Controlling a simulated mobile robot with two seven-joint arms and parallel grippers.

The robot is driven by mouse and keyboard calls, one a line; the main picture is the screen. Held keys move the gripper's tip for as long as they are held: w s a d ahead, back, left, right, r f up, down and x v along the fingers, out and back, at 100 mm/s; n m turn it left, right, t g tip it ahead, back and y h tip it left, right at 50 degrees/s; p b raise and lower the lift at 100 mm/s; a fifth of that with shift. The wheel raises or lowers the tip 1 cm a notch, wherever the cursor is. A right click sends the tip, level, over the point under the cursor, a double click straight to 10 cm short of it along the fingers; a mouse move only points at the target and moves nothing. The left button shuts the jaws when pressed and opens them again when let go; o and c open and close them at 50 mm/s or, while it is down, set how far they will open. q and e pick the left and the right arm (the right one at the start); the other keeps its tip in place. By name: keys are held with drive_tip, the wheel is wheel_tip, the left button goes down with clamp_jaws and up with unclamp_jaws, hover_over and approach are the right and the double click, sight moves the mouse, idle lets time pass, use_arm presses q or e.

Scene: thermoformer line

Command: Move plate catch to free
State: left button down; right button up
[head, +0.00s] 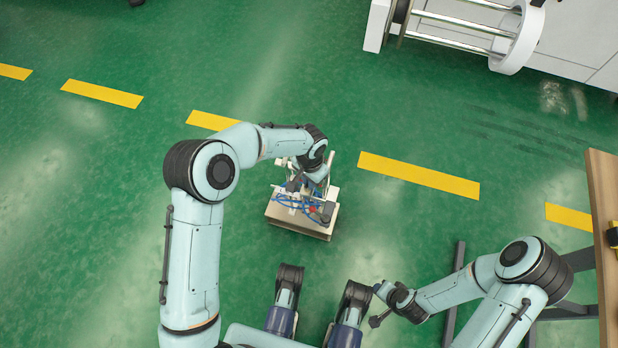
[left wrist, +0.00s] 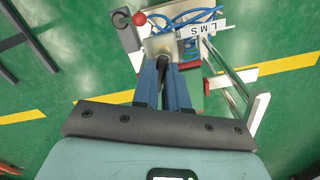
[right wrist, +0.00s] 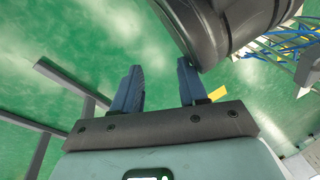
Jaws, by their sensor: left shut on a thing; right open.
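A small fixture (head: 300,205) with blue hoses and a pale base stands in the middle of the head view. My left gripper (head: 303,183) reaches down onto it. In the left wrist view its two blue fingers (left wrist: 165,72) are close together at a pale block with a dark lever-like part, which I take as the plate catch (left wrist: 160,45). The fingers hide much of it, and its setting cannot be read. A red ball knob (left wrist: 139,19) and a white L M S label (left wrist: 192,33) are beside it. My right gripper (right wrist: 158,80) is open and empty, away from the fixture.
A wooden-topped table (head: 603,220) stands at the right edge of the head view. A white machine with metal rollers (head: 460,22) is at the top right. Green floor with yellow dashes (head: 420,175) surrounds the fixture and is mostly clear.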

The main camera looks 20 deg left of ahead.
use_arm(q)
drive_tip(key=m, duration=0.5)
drive_tip(key=shift+s+d+m+p, duration=0.2)
drive_tip(key=shift+m+p, duration=0.1)
drive_tip(key=shift+p, duration=0.1)
drive_tip(key=m, duration=0.5)
drive_tip(key=shift+s+d+p, duration=0.1)
drive_tip(key=shift+s+p, duration=0.15)
drive_tip(key=shift+p, duration=0.05)
drive_tip(key=shift+s+m, duration=0.1)
drive_tip(key=shift+m, duration=1)
use_arm(e)
drive_tip(key=shift+w+a+r+t, duration=0.2)
drive_tip(key=shift+w+r, duration=0.4)
drive_tip(key=shift+r, duration=0.2)
drive_tip(key=shift+w+a+r+t, duration=0.2)
drive_tip(key=shift+w+r, duration=0.35)
drive_tip(key=shift+r, duration=0.2)
use_arm(q)
drive_tip(key=c, duration=1.2)
unclamp_jaws()
drive_tip(key=shift+o, duration=0.2)
